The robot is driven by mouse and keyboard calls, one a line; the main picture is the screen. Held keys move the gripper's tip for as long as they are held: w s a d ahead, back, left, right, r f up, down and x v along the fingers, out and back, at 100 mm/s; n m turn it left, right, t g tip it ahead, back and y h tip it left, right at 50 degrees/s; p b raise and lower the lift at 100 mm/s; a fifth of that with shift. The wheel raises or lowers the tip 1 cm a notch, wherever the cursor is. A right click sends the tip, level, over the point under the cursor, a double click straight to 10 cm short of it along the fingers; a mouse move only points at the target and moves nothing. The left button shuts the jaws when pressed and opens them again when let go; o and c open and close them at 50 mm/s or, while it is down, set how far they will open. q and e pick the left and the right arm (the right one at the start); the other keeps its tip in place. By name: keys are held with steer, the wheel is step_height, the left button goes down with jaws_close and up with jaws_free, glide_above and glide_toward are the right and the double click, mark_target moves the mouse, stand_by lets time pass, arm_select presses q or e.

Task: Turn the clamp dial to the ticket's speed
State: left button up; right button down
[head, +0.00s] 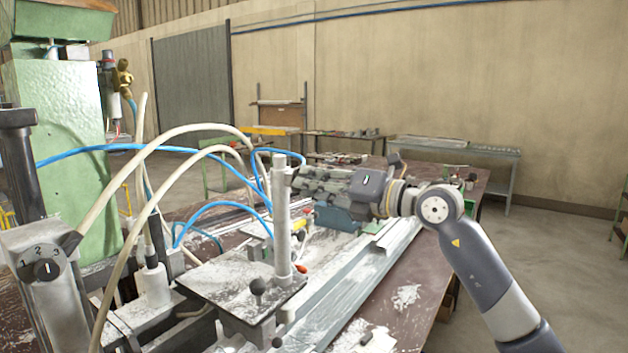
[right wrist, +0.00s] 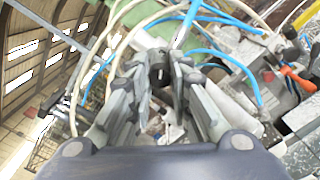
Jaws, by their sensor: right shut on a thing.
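A round grey dial (head: 45,268) with the numbers 1, 2 and 3 above it sits on a grey housing at the lower left of the head view. Its knob has a pale mark, but I cannot tell which number it points to. My right gripper (head: 304,182) is far to the right of this dial, beside a grey upright post (head: 282,220). In the right wrist view, the right gripper's fingers (right wrist: 163,76) close on a small dark part (right wrist: 160,71), mostly hidden between them. I cannot tell what part it is. No ticket is readable. My left gripper is not in view.
White hoses (head: 170,130) and blue hoses (head: 215,205) arch between the dial and the post. A dusty metal plate (head: 240,285) with a black knob lies below the post. A long metal profile (head: 350,280) runs along the brown bench (head: 405,297). A green machine column (head: 60,130) stands at left.

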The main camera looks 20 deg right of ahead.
steer(key=shift+m, duration=0.3)
steer(key=c, duration=1.4)
jaws_free()
steer(key=shift+s+d, duration=0.1)
steer(key=v, duration=1.1)
steer(key=shift+s+d, duration=0.25)
steer(key=shift+s, duration=0.05)
